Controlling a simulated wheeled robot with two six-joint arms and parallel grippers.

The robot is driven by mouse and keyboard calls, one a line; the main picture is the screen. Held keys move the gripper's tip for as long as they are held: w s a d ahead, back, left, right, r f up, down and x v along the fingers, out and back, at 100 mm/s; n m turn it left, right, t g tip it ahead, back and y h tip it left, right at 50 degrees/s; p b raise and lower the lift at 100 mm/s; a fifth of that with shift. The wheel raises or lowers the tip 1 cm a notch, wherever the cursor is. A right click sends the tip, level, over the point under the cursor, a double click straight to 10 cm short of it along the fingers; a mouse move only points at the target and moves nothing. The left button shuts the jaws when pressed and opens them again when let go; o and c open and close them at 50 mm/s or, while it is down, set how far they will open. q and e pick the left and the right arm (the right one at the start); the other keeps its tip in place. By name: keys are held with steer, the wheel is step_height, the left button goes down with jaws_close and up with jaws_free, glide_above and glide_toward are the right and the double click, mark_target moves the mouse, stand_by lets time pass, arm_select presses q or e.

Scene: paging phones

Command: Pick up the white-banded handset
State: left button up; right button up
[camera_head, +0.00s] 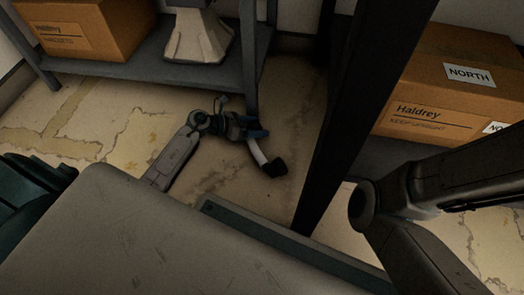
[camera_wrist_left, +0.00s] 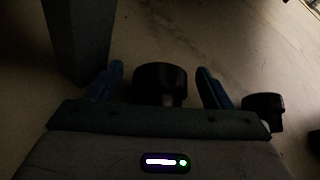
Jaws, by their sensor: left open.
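The white-banded handset lies on the floor in the head view, its pale middle (camera_head: 258,152) running down to a dark end (camera_head: 274,168). Its upper part is hidden by my left gripper (camera_head: 253,127). In the left wrist view, one round dark end (camera_wrist_left: 160,78) shows between the blue fingers of the left gripper (camera_wrist_left: 160,70), which are apart. Another dark end (camera_wrist_left: 263,106) shows outside the right-hand finger, with a small pale patch below it. Whether the fingers touch the handset I cannot tell. My right gripper is not in view.
A grey shelf leg (camera_head: 249,60) stands right behind the left gripper; a post also shows in the wrist view (camera_wrist_left: 80,35). A dark upright post (camera_head: 345,120) stands to the right. Cardboard boxes sit on shelves left (camera_head: 95,25) and right (camera_head: 440,85). Cracked floor lies between.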

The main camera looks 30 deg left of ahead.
arm_select(q)
steer(key=shift+w+d, duration=0.1)
steer(key=c, duration=1.3)
steer(key=shift+r, duration=0.15)
